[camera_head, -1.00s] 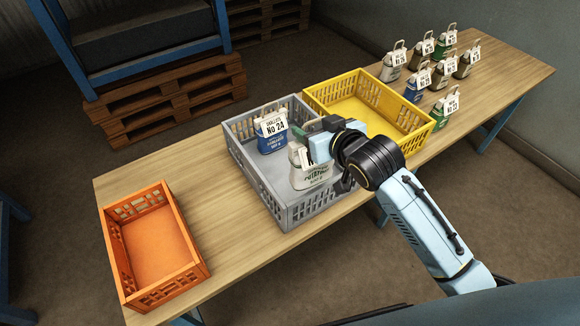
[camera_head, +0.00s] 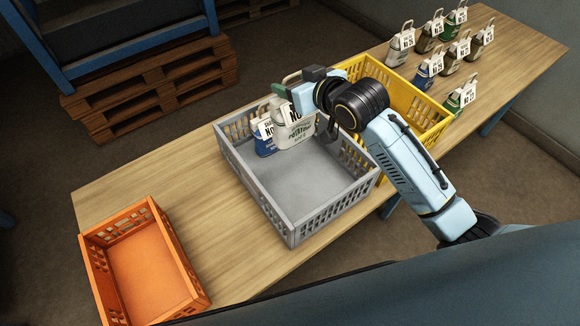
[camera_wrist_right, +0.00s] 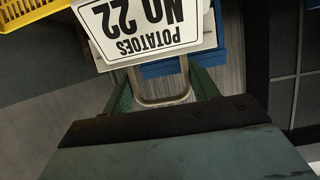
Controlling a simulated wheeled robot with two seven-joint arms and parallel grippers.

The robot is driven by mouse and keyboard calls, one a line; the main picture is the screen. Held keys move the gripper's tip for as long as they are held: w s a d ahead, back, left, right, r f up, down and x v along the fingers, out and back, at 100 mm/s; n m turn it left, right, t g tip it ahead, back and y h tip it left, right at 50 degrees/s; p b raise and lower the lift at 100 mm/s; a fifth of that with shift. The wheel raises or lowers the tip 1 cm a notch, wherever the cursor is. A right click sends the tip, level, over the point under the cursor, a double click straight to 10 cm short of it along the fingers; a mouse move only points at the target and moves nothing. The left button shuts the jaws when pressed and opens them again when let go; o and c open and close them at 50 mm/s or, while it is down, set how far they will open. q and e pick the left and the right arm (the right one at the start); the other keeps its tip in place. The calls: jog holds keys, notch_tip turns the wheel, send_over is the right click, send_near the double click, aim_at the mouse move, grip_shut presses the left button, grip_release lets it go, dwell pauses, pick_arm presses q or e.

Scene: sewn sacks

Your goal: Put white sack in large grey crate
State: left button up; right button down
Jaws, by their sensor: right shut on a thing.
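The white sack (camera_head: 296,131) hangs upright by its handle from my right gripper (camera_head: 297,82), at the back part of the large grey crate (camera_head: 270,218). It overlaps the blue sack (camera_head: 264,146) in the crate and hides part of it. I cannot tell whether the two touch or whether the white sack's bottom rests on the floor. In the right wrist view, the gripper's green fingers (camera_wrist_right: 160,92) are shut on the handle, and the white sack's label (camera_wrist_right: 150,22) reads "POTATOES NO 22". My left gripper is not in view.
A yellow crate (camera_head: 436,133) stands right behind the grey one, partly hidden by my right arm. An orange crate (camera_head: 188,268) stands at the near left. Several labelled sacks (camera_head: 430,68) stand at the table's far end. The grey crate's front floor is clear.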

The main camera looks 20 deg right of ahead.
aim_at(293, 133)
jog(key=shift+f+b, duration=0.4)
jog(key=shift+f, duration=0.05)
jog(key=f+b, duration=0.4)
jog(key=w+f+b, duration=0.1)
jog(key=f+b, duration=0.1)
notch_tip(293, 133, down, 10)
jog(key=shift+r+b, duration=0.1)
jog(key=shift+b, duration=0.4)
jog(key=shift+f, duration=0.2)
jog(key=shift+c, duration=2.1)
grip_release()
jog(key=shift+f, duration=0.1)
jog(key=p+v, duration=0.1)
jog(key=v, duration=1.1)
